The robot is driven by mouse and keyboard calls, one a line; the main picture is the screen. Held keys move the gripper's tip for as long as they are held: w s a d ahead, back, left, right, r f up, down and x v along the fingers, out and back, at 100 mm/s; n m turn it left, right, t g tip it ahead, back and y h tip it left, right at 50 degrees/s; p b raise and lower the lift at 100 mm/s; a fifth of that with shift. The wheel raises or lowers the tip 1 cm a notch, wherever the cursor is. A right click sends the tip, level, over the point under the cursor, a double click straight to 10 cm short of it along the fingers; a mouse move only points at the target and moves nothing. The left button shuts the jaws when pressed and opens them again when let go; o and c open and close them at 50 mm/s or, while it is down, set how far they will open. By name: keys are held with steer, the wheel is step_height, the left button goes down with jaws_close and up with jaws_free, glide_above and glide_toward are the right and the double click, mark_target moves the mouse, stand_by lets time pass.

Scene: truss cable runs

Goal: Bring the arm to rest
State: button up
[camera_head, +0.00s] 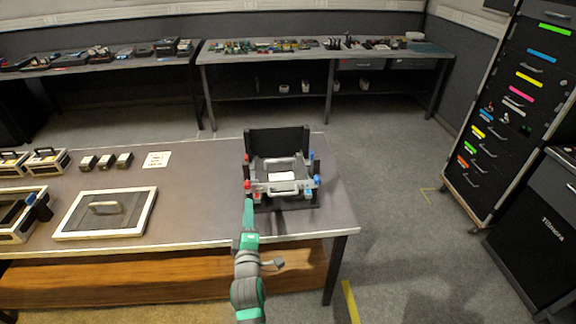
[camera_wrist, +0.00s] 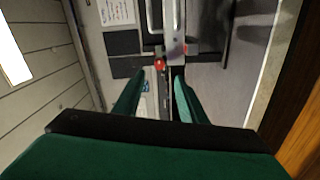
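My arm reaches up from the bottom of the head view, and my gripper (camera_head: 249,204) is at the table's front edge. It is at the front left corner of a grey and black fixture (camera_head: 284,189) with red knobs on its left, blue knobs on its right and a front handle. In the wrist view the two green fingers of my gripper (camera_wrist: 158,78) stand apart with nothing seen between them. A red knob (camera_wrist: 160,63) and a metal handle (camera_wrist: 178,18) show just beyond the fingertips. Whether the fingers touch the fixture cannot be told.
The grey table (camera_head: 195,190) also carries a framed panel with a handle (camera_head: 105,212), small dark blocks (camera_head: 106,161), a paper label (camera_head: 156,160) and boxes at the left. A wooden shelf (camera_head: 150,280) lies below. The floor right of the table is clear; a drawer cabinet (camera_head: 513,95) stands beyond.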

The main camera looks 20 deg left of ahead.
steer(key=shift+d+f, duration=0.1)
steer(key=s+d+f+m+h, duration=0.2)
steer(key=s+d+f+m, duration=0.3)
steer(key=s+d+m, duration=0.35)
steer(key=s+d+f+m+h, duration=0.3)
steer(key=s+d+f+m, duration=0.2)
steer(key=s+d, duration=0.5)
steer(key=s+d+r+m+h, duration=0.2)
steer(key=s+d+m, duration=0.2)
steer(key=s+d, duration=0.5)
steer(key=s+d+r+m+h, duration=0.2)
steer(key=s+d+m, duration=0.2)
steer(key=s+d, duration=0.5)
steer(key=shift+s+d+r, duration=0.15)
steer(key=shift+s+d, duration=0.15)
steer(key=shift+s, duration=0.3)
